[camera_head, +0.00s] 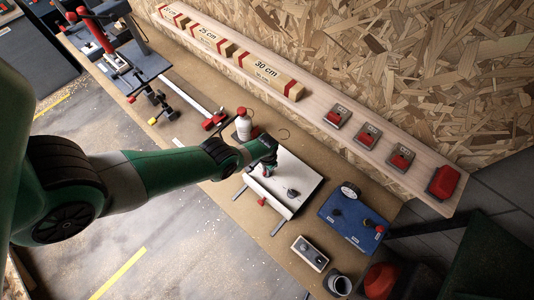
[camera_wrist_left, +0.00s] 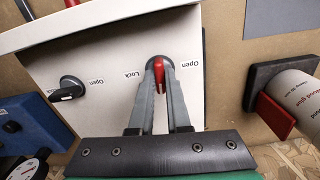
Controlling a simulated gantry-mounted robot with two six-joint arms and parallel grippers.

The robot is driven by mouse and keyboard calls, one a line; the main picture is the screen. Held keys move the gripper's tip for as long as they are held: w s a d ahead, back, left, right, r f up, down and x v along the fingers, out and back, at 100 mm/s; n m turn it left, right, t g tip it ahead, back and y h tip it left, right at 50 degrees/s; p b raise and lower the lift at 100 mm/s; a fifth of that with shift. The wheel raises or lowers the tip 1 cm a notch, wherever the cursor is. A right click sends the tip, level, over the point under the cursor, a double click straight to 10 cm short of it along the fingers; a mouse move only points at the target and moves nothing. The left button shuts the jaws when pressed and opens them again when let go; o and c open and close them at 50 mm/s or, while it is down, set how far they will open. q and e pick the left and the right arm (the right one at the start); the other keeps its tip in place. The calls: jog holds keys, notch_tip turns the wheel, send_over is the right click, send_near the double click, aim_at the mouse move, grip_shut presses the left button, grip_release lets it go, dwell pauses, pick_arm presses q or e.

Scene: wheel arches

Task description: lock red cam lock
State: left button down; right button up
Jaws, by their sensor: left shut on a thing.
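The red cam lock (camera_wrist_left: 158,74) sits on a white panel (camera_wrist_left: 112,55), between an "Open" label on its right and a "Lock" label on its left in the left wrist view. Its red handle points down in that view, toward my gripper. My left gripper (camera_wrist_left: 159,80) is shut on this handle, a grey finger on each side. In the head view my left gripper (camera_head: 268,172) is over the white panel (camera_head: 311,180) and hides most of the red lock. A black cam lock (camera_wrist_left: 71,87) with its own labels is on the same panel. My right gripper is out of view.
A blue box with a gauge (camera_head: 350,222) stands right of the panel. A glue bottle (camera_head: 243,128) stands at the panel's back left, close to my left arm. A small switch box (camera_head: 310,253) and a dark cup (camera_head: 339,284) are in front. A wooden shelf (camera_head: 315,120) runs behind.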

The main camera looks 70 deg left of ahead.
pick_arm(q)
jog(key=m, duration=1.1)
jog(key=shift+m, duration=1.8)
jog(key=c, duration=0.9)
grip_release()
jog(key=shift+r, duration=0.1)
